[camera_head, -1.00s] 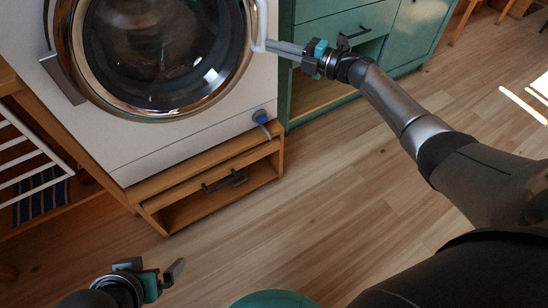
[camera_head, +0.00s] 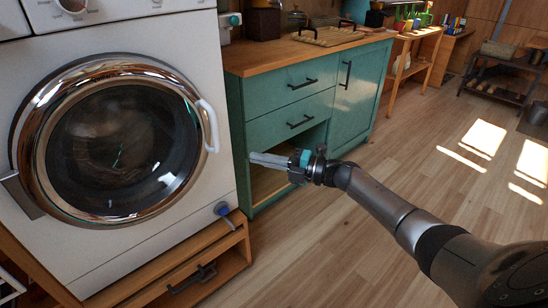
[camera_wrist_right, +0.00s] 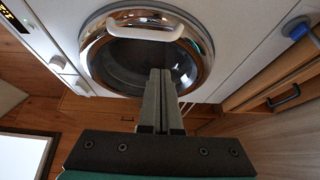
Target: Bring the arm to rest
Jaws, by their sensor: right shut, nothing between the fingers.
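My right gripper (camera_head: 270,160) is shut and empty, held in the air in front of the teal cabinet and to the right of the washing machine (camera_head: 215,190). Its two fingers lie together and point left in the head view. In the right wrist view the shut fingers (camera_wrist_right: 160,85) point at the washer's round door (camera_wrist_right: 105,55). The door looks closed, with its white handle (camera_head: 209,126) on the right side, apart from the gripper. My left gripper is outside the head view.
A teal cabinet (camera_head: 345,115) with drawers and an open lower compartment stands behind the gripper. Below the washer is a wooden pedestal with a drawer (camera_head: 195,280). A blue knob (camera_head: 222,209) sticks out at the washer's lower corner. The wooden floor (camera_head: 430,185) at the right is clear.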

